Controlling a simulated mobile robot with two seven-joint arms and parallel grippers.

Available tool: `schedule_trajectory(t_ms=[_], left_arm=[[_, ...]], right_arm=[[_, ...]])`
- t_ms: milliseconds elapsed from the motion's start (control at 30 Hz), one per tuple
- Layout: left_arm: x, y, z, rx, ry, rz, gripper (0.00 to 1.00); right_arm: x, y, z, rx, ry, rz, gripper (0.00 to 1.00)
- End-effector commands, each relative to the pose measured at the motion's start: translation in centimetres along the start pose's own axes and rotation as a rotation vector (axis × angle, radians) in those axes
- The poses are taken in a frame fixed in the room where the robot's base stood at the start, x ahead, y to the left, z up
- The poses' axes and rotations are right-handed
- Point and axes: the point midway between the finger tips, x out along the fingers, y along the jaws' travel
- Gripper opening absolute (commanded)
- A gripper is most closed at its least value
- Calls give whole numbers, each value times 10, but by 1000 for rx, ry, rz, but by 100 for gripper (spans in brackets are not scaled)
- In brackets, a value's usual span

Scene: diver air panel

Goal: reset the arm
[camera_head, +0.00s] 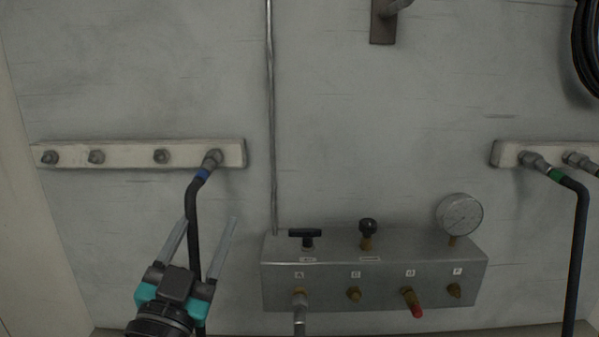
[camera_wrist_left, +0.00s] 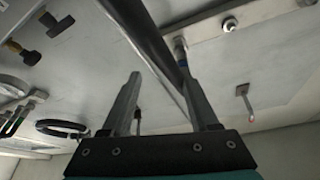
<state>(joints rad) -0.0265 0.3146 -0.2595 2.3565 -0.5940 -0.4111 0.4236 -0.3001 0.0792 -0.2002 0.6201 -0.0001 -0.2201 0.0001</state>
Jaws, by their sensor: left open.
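My left gripper (camera_head: 208,225) is open at the lower left of the head view, its two fingers pointing up toward the wall. A black hose with a blue band (camera_head: 193,215) hangs from the left wall rail and runs down by the fingers, appearing between them in the head view. I cannot tell whether the fingers touch it. In the left wrist view the open fingers (camera_wrist_left: 160,85) show, with a dark hose (camera_wrist_left: 147,38) crossing near them. My right gripper is not in view.
A metal panel (camera_head: 375,289) with valves, a gauge (camera_head: 459,216) and ports stands right of my left gripper. The left rail (camera_head: 125,154) carries several fittings. A green-banded hose (camera_head: 578,240) hangs at the right. A thin vertical pipe (camera_head: 271,120) runs above the panel.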

Motion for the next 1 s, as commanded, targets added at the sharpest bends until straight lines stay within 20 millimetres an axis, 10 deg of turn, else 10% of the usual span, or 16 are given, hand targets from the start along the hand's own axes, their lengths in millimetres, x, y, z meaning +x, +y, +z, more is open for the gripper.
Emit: schedule_trajectory(t_ms=[333,767,1000], left_arm=[[-147,26,180,-146,-910,9,61],[-349,87,211,-244,-1639,315,61],[-361,112,282,-235,-1648,313,61]], right_arm=[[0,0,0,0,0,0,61],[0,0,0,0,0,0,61],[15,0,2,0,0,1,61]])
